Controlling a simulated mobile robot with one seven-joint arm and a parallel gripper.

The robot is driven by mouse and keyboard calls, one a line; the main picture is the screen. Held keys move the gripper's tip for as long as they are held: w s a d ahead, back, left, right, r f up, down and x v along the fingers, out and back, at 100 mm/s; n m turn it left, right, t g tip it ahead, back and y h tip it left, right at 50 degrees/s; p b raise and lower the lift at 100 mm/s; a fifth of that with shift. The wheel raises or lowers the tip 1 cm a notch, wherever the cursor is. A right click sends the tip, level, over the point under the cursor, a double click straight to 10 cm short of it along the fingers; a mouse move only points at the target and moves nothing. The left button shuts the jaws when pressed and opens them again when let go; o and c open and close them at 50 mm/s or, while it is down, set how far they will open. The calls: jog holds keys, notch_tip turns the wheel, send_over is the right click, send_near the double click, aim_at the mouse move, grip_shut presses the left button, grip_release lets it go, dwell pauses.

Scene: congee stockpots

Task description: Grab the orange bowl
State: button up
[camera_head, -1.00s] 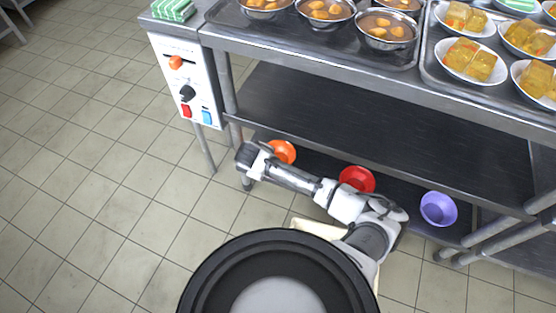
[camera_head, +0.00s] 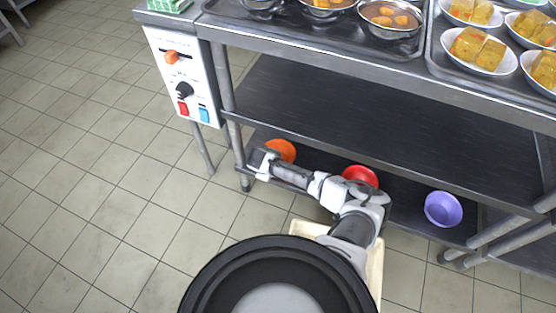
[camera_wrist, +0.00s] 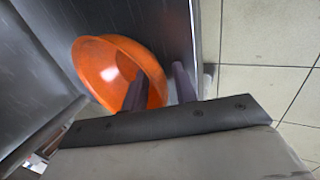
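The orange bowl (camera_head: 283,150) sits on the low bottom shelf of the steel rack, near its left end, partly hidden by my arm. In the wrist view the bowl (camera_wrist: 105,72) appears tilted, with its hollow showing. My gripper (camera_wrist: 158,70) is open, its two dark fingers apart. One finger overlaps the bowl's right side and the other is just past the rim, so the rim shows between them. I cannot tell whether either finger touches it. In the head view my gripper (camera_head: 260,162) is at the bowl's lower left, small and unclear.
A red bowl (camera_head: 360,175) and a purple bowl (camera_head: 443,209) stand further right on the bottom shelf (camera_head: 405,216). The middle shelf (camera_head: 370,125) above is bare. A rack leg (camera_head: 243,178) stands close to my gripper. Food trays fill the top; tiled floor lies open at left.

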grip_shut()
jog(key=shift+r, duration=0.1)
dwell(0.3)
